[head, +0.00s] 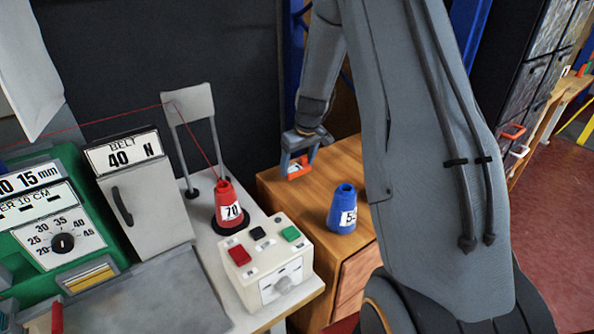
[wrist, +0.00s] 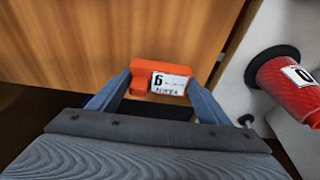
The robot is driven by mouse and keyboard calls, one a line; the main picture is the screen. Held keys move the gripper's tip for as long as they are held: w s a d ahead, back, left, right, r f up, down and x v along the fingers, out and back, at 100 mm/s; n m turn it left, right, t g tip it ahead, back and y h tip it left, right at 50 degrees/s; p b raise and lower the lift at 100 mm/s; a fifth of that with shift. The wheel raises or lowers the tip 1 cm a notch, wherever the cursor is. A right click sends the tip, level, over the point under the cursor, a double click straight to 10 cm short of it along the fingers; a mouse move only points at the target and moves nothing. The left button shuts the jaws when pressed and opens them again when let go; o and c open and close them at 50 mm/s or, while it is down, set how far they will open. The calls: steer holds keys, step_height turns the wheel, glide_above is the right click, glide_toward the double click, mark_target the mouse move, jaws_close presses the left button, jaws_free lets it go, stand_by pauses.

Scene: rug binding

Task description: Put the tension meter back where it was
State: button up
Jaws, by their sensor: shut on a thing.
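My gripper (head: 299,158) is over the wooden cabinet top, near its back left part. It is shut on a small orange device with a white label, which I take to be the tension meter (head: 298,170). In the wrist view the meter (wrist: 144,72) sits between the blue fingertips of my gripper (wrist: 158,84).
A blue thread cone (head: 343,210) stands on the wooden cabinet (head: 335,160) to the right. A red cone (head: 228,205) and a control box (head: 268,262) with buttons stand on the pale table at left. A red thread runs up from the red cone.

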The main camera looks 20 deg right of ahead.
mark_target(298, 168)
steer(key=shift+f, duration=1.4)
steer(key=shift+f, duration=0.1)
steer(key=shift+f, duration=0.15)
steer(key=o, duration=1.2)
